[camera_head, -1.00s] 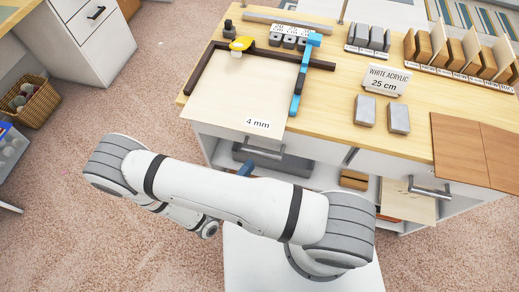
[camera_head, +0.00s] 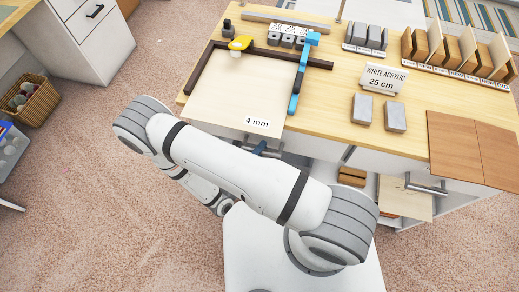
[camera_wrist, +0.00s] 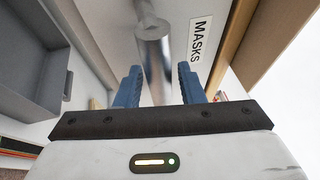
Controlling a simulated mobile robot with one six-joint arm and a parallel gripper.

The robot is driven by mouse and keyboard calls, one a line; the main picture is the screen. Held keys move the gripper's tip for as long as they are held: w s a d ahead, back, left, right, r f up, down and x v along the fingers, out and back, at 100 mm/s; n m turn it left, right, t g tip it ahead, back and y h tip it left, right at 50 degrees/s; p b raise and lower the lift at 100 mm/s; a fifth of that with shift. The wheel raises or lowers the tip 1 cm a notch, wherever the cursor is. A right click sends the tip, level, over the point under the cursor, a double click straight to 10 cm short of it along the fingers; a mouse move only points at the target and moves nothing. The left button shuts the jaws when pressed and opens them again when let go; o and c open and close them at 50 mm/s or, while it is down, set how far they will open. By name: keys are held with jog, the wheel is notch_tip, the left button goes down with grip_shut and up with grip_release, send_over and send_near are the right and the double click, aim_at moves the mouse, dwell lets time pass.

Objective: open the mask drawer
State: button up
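The mask drawer's white front (camera_wrist: 110,25) fills the upper wrist view, with a "MASKS" label (camera_wrist: 200,40) to the right of a metal bar handle (camera_wrist: 152,30). My gripper (camera_wrist: 158,85) has its two blue fingers apart. The handle bar lies in line with the gap between them; I cannot tell how deep it sits or whether they touch it. In the head view my gripper (camera_head: 261,147) is at the handle, just below the bench's front edge. The drawer appears shut; my arm and the overhanging sheet hide much of its front.
A pale sheet marked "4 mm" (camera_head: 225,90) overhangs the bench (camera_head: 330,110) above the drawer. A blue-armed stop (camera_head: 298,90) stands at its right side. Another bar handle (camera_head: 428,188) is farther right. A grey open bin (camera_wrist: 35,60) is at left in the wrist view.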

grip_shut()
jog(key=shift+s, duration=0.1)
dwell(0.3)
